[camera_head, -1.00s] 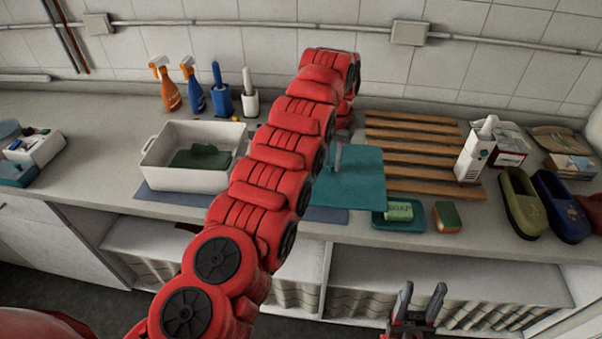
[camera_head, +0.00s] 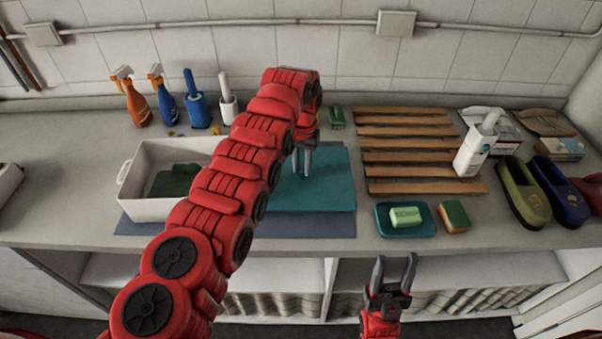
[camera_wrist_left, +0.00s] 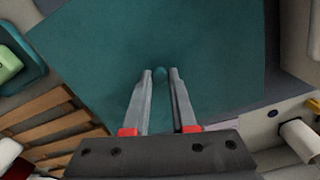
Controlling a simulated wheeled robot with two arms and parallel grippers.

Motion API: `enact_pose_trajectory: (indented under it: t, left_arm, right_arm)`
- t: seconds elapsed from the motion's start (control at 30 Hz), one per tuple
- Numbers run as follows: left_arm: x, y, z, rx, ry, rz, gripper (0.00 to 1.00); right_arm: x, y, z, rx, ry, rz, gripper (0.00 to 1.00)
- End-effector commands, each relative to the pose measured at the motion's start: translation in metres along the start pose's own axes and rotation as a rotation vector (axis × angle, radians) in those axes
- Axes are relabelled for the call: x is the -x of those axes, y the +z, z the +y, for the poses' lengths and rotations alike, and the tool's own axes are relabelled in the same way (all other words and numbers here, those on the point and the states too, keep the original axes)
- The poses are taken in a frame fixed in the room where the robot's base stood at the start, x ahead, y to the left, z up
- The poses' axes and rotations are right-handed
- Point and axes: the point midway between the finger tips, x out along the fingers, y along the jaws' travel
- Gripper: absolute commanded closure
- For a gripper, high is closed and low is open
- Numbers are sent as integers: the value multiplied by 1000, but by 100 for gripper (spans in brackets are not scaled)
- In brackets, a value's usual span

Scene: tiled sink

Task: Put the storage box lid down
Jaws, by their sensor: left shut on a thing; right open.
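The storage box lid (camera_head: 333,188) is a flat teal panel, level at the counter's middle, over or on a dark blue mat (camera_head: 150,226); I cannot tell if it touches. My arm hides the lid's left part in the head view. The white storage box (camera_head: 145,209) stands open at the left with a dark green cloth inside. My right gripper (camera_head: 394,270) is open and empty in front of the counter.
A wooden slatted rack (camera_head: 410,157) lies right of the lid. A teal soap dish (camera_head: 405,220) and a sponge (camera_head: 454,216) sit in front of it. Spray bottles (camera_head: 134,100) stand behind the box.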

Motion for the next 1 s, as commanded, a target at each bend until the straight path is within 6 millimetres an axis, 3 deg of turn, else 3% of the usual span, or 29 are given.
enact_pose_trajectory:
  t: [0.3,0.67,0.7,0.8,0.87,1.0]
  left_arm:
    - [-38,0,1,-2,-1,1,100]
    - [-44,-1,0,0,-1,4,100]
    - [-43,-1,0,0,-1,4,72]
    - [-42,-1,0,0,-1,4,54]
    - [-42,-1,0,0,-1,4,45]
    - [-42,-1,0,0,-1,3,45]
  right_arm:
    - [-4,0,0,0,0,0,50]
    - [1,0,0,0,0,0,50]
    - [0,0,0,0,0,0,50]
    - [-1,0,0,0,0,0,50]
    - [-1,0,0,0,0,0,50]
    - [-1,0,0,0,0,0,50]
